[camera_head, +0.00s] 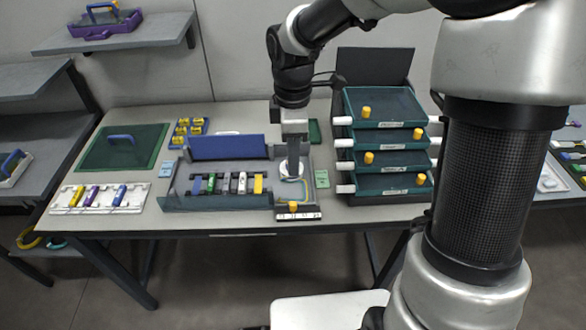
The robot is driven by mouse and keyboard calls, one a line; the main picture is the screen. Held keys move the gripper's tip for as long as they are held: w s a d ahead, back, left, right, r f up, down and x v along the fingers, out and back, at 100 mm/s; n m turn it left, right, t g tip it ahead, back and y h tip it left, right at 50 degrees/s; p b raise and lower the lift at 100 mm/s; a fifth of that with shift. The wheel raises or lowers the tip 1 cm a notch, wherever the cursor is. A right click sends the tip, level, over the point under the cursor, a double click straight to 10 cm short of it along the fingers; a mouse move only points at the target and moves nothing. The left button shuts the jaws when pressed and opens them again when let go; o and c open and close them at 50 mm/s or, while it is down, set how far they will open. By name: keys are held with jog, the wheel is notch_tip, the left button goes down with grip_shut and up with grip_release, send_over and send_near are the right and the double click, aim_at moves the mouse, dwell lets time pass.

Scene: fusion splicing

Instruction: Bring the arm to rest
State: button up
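My arm reaches over the table (140,222) from the upper right, with its wrist hanging down near the table's middle. My gripper (291,165) points down over the right part of a grey splicing station (215,200), above a pale round piece at its end. The fingertips are too small and partly hidden, so I cannot tell whether they are open or hold anything. The station carries a row of several coloured holders (225,183) and a raised blue panel (228,147) behind them.
A stack of green drawers (385,105) with yellow knobs stands right of my gripper. A green mat (100,152) and a white tray (72,200) with coloured tools lie at left. Yellow pieces (182,130) sit behind. A shelf (130,38) holds a purple toolbox (103,25).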

jog(key=shift+r, duration=0.85)
jog(key=w+d+r+m+t+p, duration=0.25)
jog(key=r+m+t, duration=0.2)
jog(key=r, duration=0.95)
jog(key=w+d+r+m+t+p, duration=0.15)
jog(key=d+r+m+t, duration=0.35)
jog(key=r, duration=0.9)
jog(key=s+d+f+m+g+p, duration=0.1)
jog(key=s+f+m+g+p, duration=0.1)
jog(key=s, duration=0.8)
jog(key=s+d+f+m+g+p, duration=0.1)
jog(key=s+f+m+g+p, duration=0.1)
jog(key=s+m, duration=0.4)
jog(key=s+f+p, duration=0.1)
jog(key=s+f, duration=0.1)
jog(key=s, duration=0.3)
jog(key=shift+s, duration=0.15)
jog(key=shift+f, duration=0.1)
